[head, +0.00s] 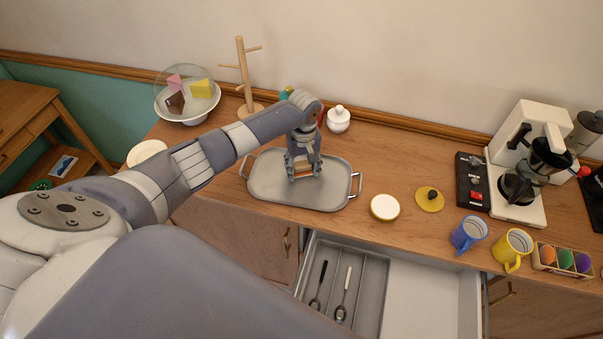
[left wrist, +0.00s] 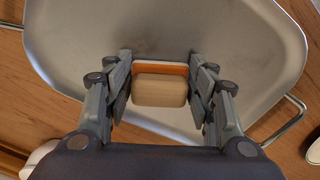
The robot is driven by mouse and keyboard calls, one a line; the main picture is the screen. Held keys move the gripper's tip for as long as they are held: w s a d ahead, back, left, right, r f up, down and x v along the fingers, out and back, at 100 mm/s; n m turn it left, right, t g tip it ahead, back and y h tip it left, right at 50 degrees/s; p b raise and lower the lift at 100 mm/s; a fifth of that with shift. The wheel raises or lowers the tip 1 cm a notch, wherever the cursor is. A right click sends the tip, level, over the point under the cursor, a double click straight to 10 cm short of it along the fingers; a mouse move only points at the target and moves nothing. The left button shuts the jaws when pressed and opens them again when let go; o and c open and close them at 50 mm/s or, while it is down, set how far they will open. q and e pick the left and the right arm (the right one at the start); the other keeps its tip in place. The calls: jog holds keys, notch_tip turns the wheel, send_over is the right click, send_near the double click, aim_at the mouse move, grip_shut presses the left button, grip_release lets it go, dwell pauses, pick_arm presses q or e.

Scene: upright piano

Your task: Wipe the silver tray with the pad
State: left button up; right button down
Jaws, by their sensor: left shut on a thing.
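The silver tray (head: 262,187) lies on the wooden counter, with a wire handle at each end. My left gripper (head: 303,171) points down over the right half of the tray and is shut on the pad (head: 301,174). In the left wrist view, the pad (left wrist: 160,88) has a pale wooden block and an orange layer, held between the two fingers of the gripper (left wrist: 160,95). The tray (left wrist: 250,50) fills most of that view behind the pad. I cannot tell whether the pad touches the tray. My right gripper is in neither view.
A small round dish (head: 385,207) and a yellow lid (head: 430,199) sit right of the tray. A white sugar bowl (head: 338,120) and a wooden mug tree (head: 248,85) stand behind. An open drawer (head: 400,295) with spoons juts out below. Mugs and a coffee maker (head: 520,185) are farther right.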

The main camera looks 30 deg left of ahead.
aim_at(305, 160)
pick_arm(q)
jog(key=shift+w+a+f+b, duration=0.15)
jog(key=shift+w+a+b, duration=0.05)
jog(key=shift+w+b, duration=0.4)
jog(key=shift+w+a+f+b, duration=0.1)
jog(key=shift+w+a+b, duration=0.1)
jog(key=shift+w+b, duration=0.4)
jog(key=shift+w+a+b, duration=0.15)
jog(key=shift+w+b, duration=0.2)
jog(key=shift+w, duration=0.05)
jog(key=shift+r, duration=0.2)
notch_tip(305, 160, up, 6)
jog(key=p, duration=0.6)
jog(key=shift+p, duration=0.3)
jog(key=shift+r, duration=1.45)
